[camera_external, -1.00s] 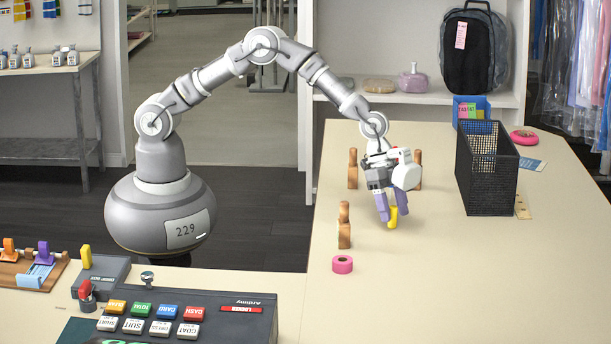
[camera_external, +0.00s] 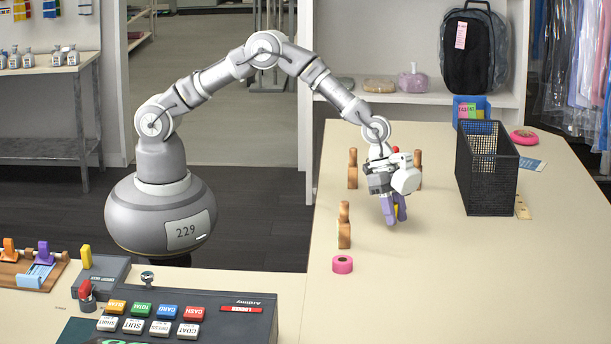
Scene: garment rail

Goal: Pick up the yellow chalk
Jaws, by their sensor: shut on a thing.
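The yellow chalk (camera_external: 396,211) is mostly hidden between the purple fingers of my gripper (camera_external: 395,214). Only a small yellow part shows between the fingertips. My gripper is shut on it and points down, low over the beige table (camera_external: 440,280). Whether the chalk touches the table cannot be told from this view.
Wooden pegs stand near the gripper, one at the front left (camera_external: 344,226) and one behind left (camera_external: 353,170). A pink tape roll (camera_external: 342,264) lies in front. A black mesh basket (camera_external: 487,180) stands to the right. The table's front right is clear.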

